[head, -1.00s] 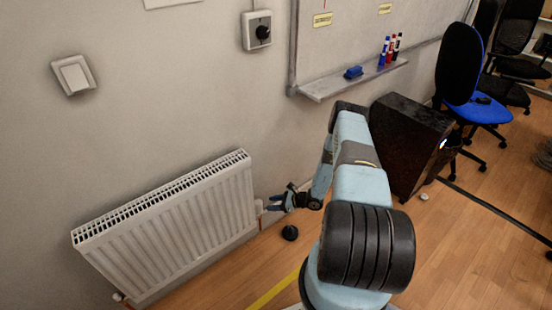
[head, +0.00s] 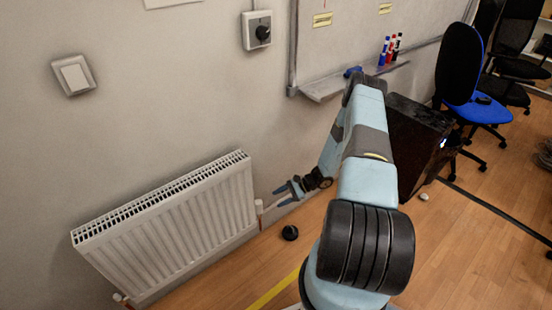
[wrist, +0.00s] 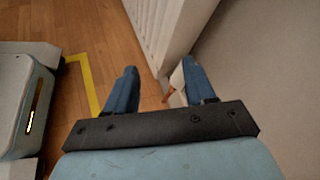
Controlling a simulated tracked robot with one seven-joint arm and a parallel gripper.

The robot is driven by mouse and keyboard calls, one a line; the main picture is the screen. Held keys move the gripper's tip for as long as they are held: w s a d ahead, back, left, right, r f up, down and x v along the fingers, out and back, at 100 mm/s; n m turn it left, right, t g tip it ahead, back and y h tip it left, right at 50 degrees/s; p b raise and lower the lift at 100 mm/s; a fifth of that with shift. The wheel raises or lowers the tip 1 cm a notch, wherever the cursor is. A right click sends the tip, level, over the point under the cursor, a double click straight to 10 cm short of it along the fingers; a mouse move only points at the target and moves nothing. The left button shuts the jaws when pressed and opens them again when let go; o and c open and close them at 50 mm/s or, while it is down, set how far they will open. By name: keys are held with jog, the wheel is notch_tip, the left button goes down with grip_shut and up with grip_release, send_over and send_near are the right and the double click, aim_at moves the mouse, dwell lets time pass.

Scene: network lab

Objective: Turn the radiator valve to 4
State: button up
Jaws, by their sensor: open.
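The white radiator (head: 170,222) hangs low on the wall at the left. The small white radiator valve (head: 259,207) stands at its right end. My gripper (head: 279,191) is open and empty, up and to the right of the valve in the picture and apart from it. In the wrist view the radiator (wrist: 157,28) runs ahead beyond my gripper (wrist: 160,66). A white part, likely the valve (wrist: 177,78), shows by the right finger, which partly hides it, with an orange-brown piece below. The number on the valve cannot be read.
A black round object (head: 290,232) lies on the floor near the radiator's right end. A whiteboard ledge (head: 322,90) juts from the wall above. A dark cabinet (head: 418,140) stands right of my arm.

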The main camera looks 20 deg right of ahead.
jog(key=w+r+n+g+h, duration=0.1)
jog(key=w+r+n+h, duration=0.2)
jog(key=r+n, duration=0.6)
jog(key=w+r+n+g+h, duration=0.2)
jog(key=w+r+n+h, duration=0.2)
jog(key=n, duration=1.5)
jog(key=shift+w+d+r+h, duration=0.2)
jog(key=shift+d+r+h, duration=0.15)
jog(key=shift+r+h, duration=1.6)
jog(key=shift+r+y, duration=0.4)
jog(key=shift+y, duration=0.05)
